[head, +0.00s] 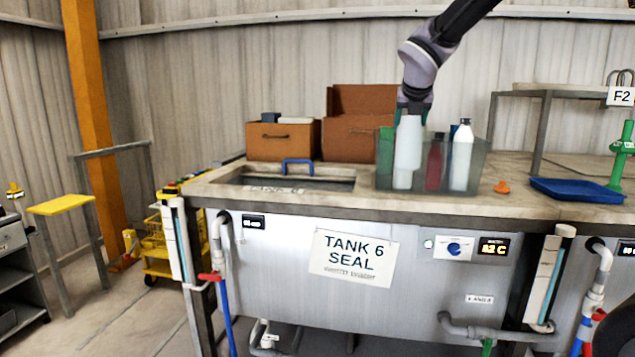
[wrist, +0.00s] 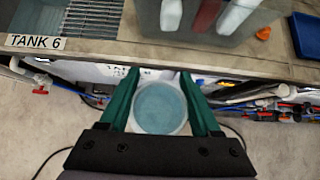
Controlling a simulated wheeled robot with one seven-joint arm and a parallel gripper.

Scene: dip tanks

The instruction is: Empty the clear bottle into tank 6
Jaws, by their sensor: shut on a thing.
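My gripper (head: 410,106) is shut on the clear bottle (head: 408,145), which looks pale and upright in the head view. In the wrist view my green fingers (wrist: 159,73) stand on either side of the bottle's round top, and bluish contents (wrist: 160,108) show inside. The bottle hangs in front of the bench edge, over the floor. Tank 6 (head: 345,184) is an open rectangular basin in the bench top, left of the bottle. Its grating (wrist: 92,14) shows at the upper left of the wrist view.
A translucent bin (head: 480,178) with green, red and white bottles stands behind the held bottle. A blue handle (head: 297,161) rises at the tank's back edge. Brown boxes (head: 283,140) stand behind. An orange piece (head: 502,187) and a blue tray (head: 577,190) lie right.

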